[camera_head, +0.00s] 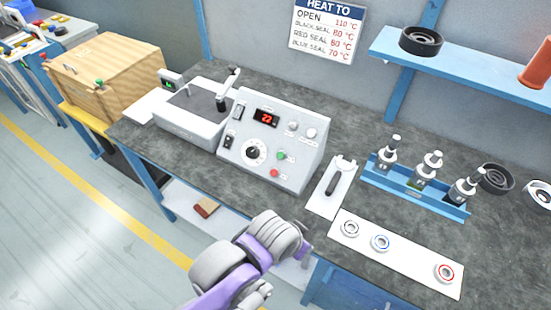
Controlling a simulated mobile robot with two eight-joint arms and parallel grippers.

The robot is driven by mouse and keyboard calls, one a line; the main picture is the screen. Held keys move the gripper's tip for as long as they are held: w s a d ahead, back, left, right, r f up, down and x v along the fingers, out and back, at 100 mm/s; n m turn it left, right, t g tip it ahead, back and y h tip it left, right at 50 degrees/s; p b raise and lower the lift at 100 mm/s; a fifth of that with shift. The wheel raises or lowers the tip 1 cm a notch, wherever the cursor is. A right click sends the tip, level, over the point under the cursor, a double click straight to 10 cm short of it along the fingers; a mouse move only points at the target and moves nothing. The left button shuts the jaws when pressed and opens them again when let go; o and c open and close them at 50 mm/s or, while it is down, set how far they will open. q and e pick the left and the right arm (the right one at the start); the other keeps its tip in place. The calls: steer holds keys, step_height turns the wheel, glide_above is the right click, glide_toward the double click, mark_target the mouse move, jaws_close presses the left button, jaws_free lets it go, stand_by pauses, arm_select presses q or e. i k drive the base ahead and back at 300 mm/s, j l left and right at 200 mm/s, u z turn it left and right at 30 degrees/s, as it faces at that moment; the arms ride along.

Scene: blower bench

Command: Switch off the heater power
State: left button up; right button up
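The heater control unit (272,150) is a light grey box with a sloped front on the bench. Its red display (266,117) is lit and reads 22. My purple and grey arm comes in from the bottom, left of centre. Its gripper (304,229) is mostly hidden behind the wrist, below and apart from the unit. My other gripper is not in view.
A grey basin unit (190,118) adjoins the control unit on the left. A white plate with a black-handled tool (333,182), a blue rack (416,188) and a white strip with rings (407,264) lie to the right. A shelf (470,68) hangs above.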

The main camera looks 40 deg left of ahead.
mark_target(228, 139)
steer(key=u, duration=1.6)
